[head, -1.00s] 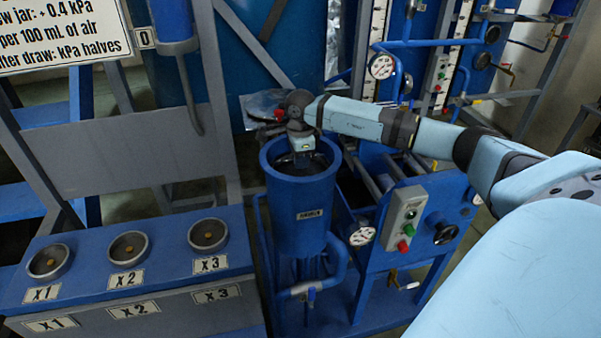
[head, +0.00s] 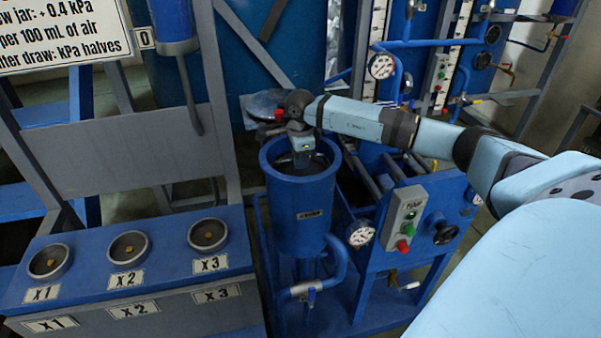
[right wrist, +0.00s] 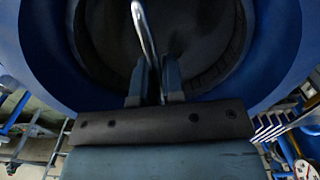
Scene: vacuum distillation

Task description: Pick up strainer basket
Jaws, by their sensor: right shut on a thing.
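My right gripper (head: 301,160) points down into the open top of the blue cylindrical strainer housing (head: 303,215). In the right wrist view my right gripper (right wrist: 154,92) is shut on a thin metal handle (right wrist: 143,32), which rises between the two fingers. The dark round strainer basket (right wrist: 110,40) shows below, inside the blue rim of the housing (right wrist: 45,60). In the head view the basket is mostly hidden by the housing wall and my gripper. My left gripper is not in view.
A blue pump frame with a gauge (head: 360,235) and a control box (head: 404,220) stands close on the right of the housing. A bench (head: 130,285) with round sockets marked X1, X2 and X3 is on the left. A sign (head: 65,35) hangs upper left.

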